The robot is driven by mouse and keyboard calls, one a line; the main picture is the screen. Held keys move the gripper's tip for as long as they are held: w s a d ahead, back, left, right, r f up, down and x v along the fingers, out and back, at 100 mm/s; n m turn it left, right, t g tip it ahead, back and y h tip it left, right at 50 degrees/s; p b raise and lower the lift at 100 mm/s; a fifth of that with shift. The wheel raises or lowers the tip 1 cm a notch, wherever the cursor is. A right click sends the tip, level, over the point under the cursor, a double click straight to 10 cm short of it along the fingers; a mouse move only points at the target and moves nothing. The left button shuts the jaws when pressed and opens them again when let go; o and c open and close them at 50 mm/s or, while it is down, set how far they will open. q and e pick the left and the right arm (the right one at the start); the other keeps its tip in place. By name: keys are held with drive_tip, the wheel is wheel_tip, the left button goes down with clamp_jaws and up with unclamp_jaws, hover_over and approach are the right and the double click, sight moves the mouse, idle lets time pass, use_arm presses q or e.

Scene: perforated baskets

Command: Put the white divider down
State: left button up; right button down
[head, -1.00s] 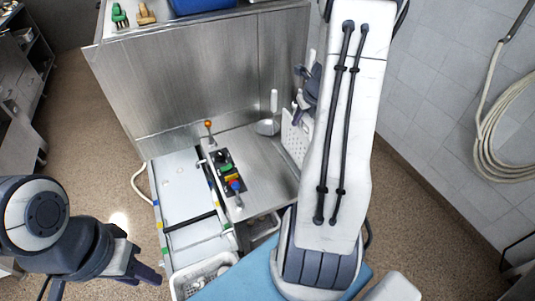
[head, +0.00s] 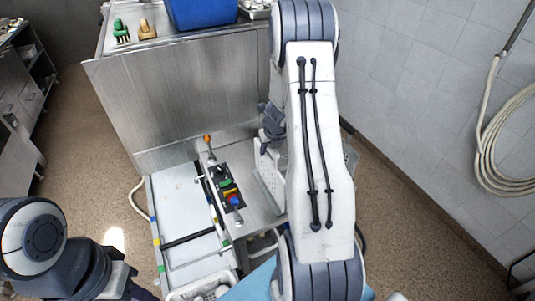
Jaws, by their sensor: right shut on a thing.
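The white divider (head: 268,172) is a perforated white plate, standing roughly upright over the right part of the steel surface in the head view. My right gripper (head: 268,143) is shut on its upper part. My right arm hides the divider's right side, and I cannot tell whether its lower edge touches the surface. My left gripper (head: 136,290) is low at the left, away from the divider and partly cut off by the frame edge; its jaw opening is unclear.
A control panel with colored knobs (head: 228,187) and an orange-tipped lever (head: 207,140) stand left of the divider. A pale tray-like surface (head: 178,195) lies further left. A white basket (head: 196,290) is at the bottom. A blue bin (head: 200,12) stands on the upper counter.

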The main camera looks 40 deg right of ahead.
drive_tip(key=shift+f, duration=0.15)
drive_tip(key=shift+f, duration=0.2)
drive_tip(key=c, duration=0.7)
unclamp_jaws()
